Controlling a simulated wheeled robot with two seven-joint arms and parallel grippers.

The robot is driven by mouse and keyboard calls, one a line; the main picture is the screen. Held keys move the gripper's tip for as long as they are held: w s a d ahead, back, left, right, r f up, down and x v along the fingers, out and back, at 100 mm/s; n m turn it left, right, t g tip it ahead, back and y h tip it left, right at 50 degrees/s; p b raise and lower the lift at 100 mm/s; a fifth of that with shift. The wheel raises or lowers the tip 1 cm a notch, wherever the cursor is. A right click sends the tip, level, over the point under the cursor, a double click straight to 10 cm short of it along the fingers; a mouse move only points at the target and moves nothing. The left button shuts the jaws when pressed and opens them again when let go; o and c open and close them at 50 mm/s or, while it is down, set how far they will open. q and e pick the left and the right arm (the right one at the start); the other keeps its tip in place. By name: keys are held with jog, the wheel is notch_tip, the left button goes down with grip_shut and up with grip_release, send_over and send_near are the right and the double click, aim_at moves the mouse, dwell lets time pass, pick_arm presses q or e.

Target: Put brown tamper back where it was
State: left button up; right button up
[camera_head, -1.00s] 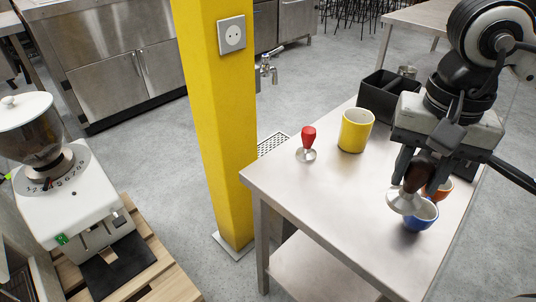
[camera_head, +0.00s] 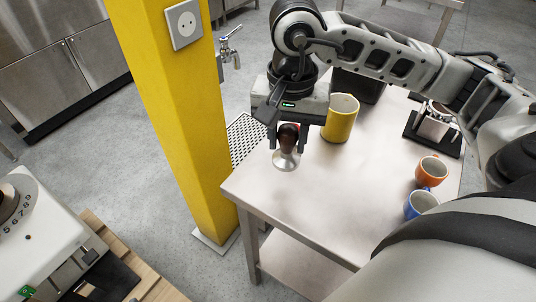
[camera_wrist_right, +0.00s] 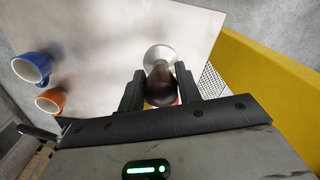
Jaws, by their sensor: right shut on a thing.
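The brown tamper (camera_head: 287,140) has a dark wooden handle and a round metal base. My right gripper (camera_head: 288,142) is shut on its handle, near the left end of the steel table (camera_head: 315,195). In the right wrist view the brown tamper (camera_wrist_right: 160,85) sits between the two fingers of my right gripper (camera_wrist_right: 161,92), base pointing away. I cannot tell whether the base touches the table. The red tamper is mostly hidden behind the brown one; a bit of red (camera_wrist_right: 176,101) shows in the right wrist view. My left gripper is not in view.
An orange cup (camera_head: 431,170) and a blue cup (camera_head: 420,204) stand at the table's right. A dark box (camera_head: 360,85) is behind the yellow mug. A yellow pillar (camera_head: 175,130) rises beside the table's left end.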

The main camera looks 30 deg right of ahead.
jog(key=w+f, duration=0.1)
jog(key=f, duration=0.1)
jog(key=a+f, duration=0.1)
jog(key=f, duration=0.1)
jog(key=w+a+f, duration=0.1)
jog(key=f, duration=0.2)
jog(key=shift+w+f, duration=0.1)
jog(key=shift+w, duration=0.25)
jog(key=shift+f, duration=0.25)
jog(key=o, duration=1.2)
jog(key=shift+r, duration=0.15)
